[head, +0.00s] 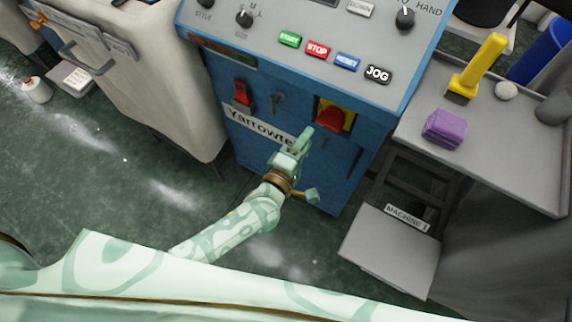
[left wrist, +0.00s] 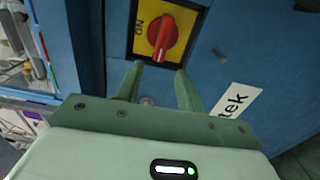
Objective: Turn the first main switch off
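The main switch (head: 333,117) is a red rotary knob on a yellow plate, on the front of the blue machine. In the left wrist view the red knob (left wrist: 165,38) shows close up, with "ON" printed on the plate beside it. The knob's bar runs nearly up and down in that view, slightly slanted. My left gripper (head: 303,140) is just below and left of the switch in the head view. In the left wrist view its two fingers (left wrist: 158,84) are apart with nothing between them, and the knob lies beyond their tips. My right gripper is not in view.
A red rocker switch (head: 242,93) and a dark key-like knob (head: 279,99) sit left of the main switch. Buttons including a red STOP (head: 318,49) line the panel above. A grey table (head: 490,145) holds a purple block (head: 445,129). A "MACHINE 1" label (head: 407,216) is below.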

